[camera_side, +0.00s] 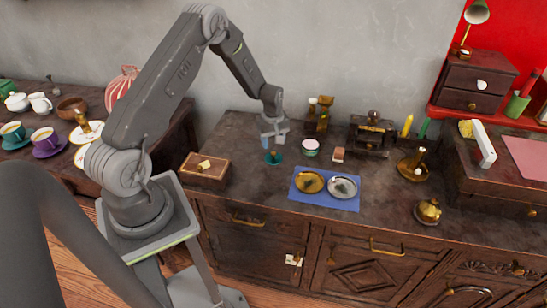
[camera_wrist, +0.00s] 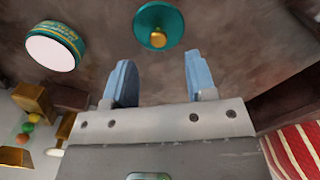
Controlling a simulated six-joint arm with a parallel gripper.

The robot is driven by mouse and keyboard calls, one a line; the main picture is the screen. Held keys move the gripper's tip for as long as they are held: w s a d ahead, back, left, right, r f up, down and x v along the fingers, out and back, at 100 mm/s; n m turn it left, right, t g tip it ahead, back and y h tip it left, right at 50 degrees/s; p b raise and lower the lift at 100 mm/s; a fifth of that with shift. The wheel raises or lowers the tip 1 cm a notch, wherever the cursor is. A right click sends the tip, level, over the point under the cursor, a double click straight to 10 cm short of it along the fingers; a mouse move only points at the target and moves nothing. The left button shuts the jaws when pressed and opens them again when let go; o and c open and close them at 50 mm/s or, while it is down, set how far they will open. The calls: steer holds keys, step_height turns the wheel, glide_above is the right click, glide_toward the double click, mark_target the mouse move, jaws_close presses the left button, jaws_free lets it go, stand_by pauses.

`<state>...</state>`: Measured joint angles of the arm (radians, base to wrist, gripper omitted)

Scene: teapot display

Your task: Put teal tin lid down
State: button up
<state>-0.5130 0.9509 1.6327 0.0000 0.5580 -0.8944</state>
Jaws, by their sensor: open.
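The teal tin lid (camera_wrist: 160,22) with a gold knob lies on the dark cabinet top in the wrist view. In the side view the teal lid (camera_side: 273,157) sits just below my gripper. My gripper (camera_side: 271,141) is open, and its two blue fingers (camera_wrist: 153,82) stand apart with nothing between them. The lid is beyond the fingertips in the wrist view and apart from them. The open-topped-looking tin (camera_side: 310,146), pale on top with a teal patterned side, stands to the right of the lid; it also shows in the wrist view (camera_wrist: 54,45).
A blue mat (camera_side: 325,204) with gold and silver plates lies in front right. A wooden box (camera_side: 205,169) is at left. A striped red vase (camera_wrist: 300,150) shows at the wrist view's lower right.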

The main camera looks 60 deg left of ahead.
mark_target(273, 152)
steer(key=shift+f, duration=2.7)
steer(key=shift+c, duration=0.3)
jaws_close()
